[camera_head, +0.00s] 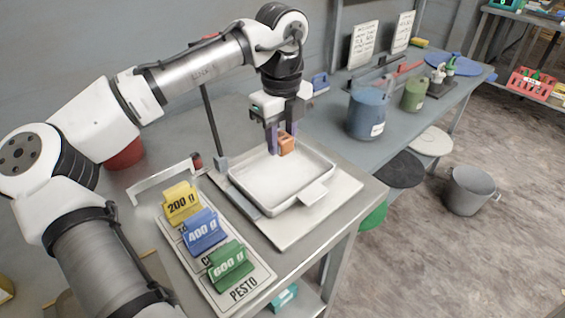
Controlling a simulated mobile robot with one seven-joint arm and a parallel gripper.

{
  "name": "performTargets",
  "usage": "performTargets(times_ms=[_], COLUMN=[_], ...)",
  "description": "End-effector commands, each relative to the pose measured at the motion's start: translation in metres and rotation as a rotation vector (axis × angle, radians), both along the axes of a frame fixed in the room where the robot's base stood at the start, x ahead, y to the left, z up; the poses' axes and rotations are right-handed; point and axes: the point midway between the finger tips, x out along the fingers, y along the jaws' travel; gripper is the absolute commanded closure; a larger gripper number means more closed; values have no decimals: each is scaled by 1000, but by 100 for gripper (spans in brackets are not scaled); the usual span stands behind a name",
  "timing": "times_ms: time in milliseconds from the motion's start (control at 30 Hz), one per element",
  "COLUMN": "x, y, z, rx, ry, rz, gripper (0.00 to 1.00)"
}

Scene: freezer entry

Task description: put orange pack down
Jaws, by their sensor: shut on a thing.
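My gripper (280,138) points down over the far part of a white tray. It is shut on the orange pack (287,146), a small orange block between its fingers. The white tray (262,200) has raised walls and stands on a flat pale plate (290,237) on the table. The pack is over the tray's back inner area; I cannot tell whether it touches the tray floor. The rest of the tray is empty. Part of the pack is hidden by the fingers.
Yellow 200 g (181,203), blue 400 g (203,232) and green 600 g (229,265) markers stand on a card left of the tray. A blue container (368,112) and a green container (414,94) stand at the right. A grey bucket (468,190) is on the floor.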

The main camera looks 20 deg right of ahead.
Motion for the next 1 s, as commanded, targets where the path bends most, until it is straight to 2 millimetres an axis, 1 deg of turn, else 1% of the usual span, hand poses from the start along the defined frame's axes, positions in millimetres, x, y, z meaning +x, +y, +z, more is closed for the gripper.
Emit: performTargets(times_ms=[33, 100, 267, 500, 600, 833, 967, 1000], x=[0, 0, 0, 0, 0, 0, 0, 0], y=[1, 1, 0, 0, 0, 0, 0, 0], z=[-10, -21, -34, -66, -71, -71, -75, -74], rx=[3, 2, 0, 1, -1, -1, -1, -1], ry=[1, 1, 0, 0, 0, 0, 1, -1], rz=[0, 0, 0, 1, 1, 1, 0, 0], gripper=[90, 90, 90, 90, 90, 90, 90, 63])
